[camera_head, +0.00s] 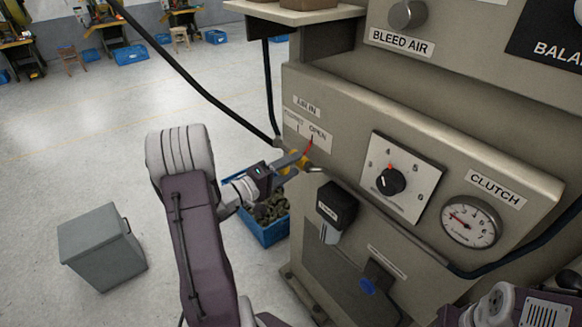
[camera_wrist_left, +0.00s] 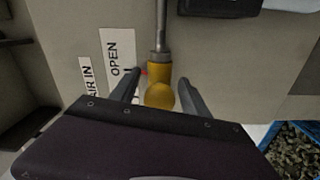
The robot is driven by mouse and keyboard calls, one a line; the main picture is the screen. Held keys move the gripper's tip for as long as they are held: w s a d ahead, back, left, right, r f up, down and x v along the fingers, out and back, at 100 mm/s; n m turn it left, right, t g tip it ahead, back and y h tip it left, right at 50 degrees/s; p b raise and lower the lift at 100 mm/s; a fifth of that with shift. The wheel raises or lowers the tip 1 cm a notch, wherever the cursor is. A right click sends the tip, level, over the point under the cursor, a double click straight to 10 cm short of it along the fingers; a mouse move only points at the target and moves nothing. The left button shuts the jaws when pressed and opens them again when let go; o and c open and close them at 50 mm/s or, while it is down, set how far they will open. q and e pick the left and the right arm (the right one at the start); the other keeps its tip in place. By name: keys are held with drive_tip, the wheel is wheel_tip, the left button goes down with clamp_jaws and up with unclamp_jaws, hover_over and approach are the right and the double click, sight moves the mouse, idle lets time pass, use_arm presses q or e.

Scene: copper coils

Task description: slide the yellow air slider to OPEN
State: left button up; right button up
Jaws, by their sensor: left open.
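The yellow air slider (camera_head: 303,159) sits on the side of the beige machine, just below the OPEN label (camera_head: 318,136). A red mark shows beside that label. My left gripper (camera_head: 296,163) reaches it from the left, with its fingers at the slider. In the left wrist view, the yellow slider (camera_wrist_left: 159,85) with its rounded end lies between the two open fingers of my left gripper (camera_wrist_left: 160,92). A metal rod or hose fitting runs from its far end. Whether a finger touches the slider I cannot tell. My right gripper is not visible.
The machine front carries a black dial (camera_head: 390,180), the CLUTCH gauge (camera_head: 470,221) and a dark box (camera_head: 337,205). A dark hose (camera_head: 200,85) crosses behind my left arm. A blue crate (camera_head: 266,232) and grey bin (camera_head: 102,248) stand on the floor.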

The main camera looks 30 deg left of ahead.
use_arm(q)
drive_tip(key=b+v, duration=0.2)
drive_tip(key=v, duration=0.7)
drive_tip(key=shift+d, duration=0.1)
drive_tip(key=s+d+f+m+g+h, duration=0.1)
drive_tip(key=s+d+f+g, duration=0.1)
drive_tip(key=d+f+g, duration=0.3)
drive_tip(key=s+d+f+m+g+h, duration=0.1)
drive_tip(key=s+d+m+g+h, duration=0.15)
drive_tip(key=d, duration=0.45)
drive_tip(key=s+d+f+m+g, duration=0.1)
drive_tip(key=s+d+f+g, duration=0.2)
drive_tip(key=d+g, duration=0.25)
drive_tip(key=s+f+m+g+y, duration=0.4)
drive_tip(key=s+f+g+y, duration=0.15)
drive_tip(key=s+f, duration=0.2)
drive_tip(key=w+t+y, duration=0.1)
drive_tip(key=w+a+m+t+y, duration=0.1)
drive_tip(key=y, duration=0.1)
drive_tip(key=w+a+r+m+t+y, duration=0.1)
drive_tip(key=shift+w+m+y, duration=0.25)
drive_tip(key=shift+w+y, duration=0.15)
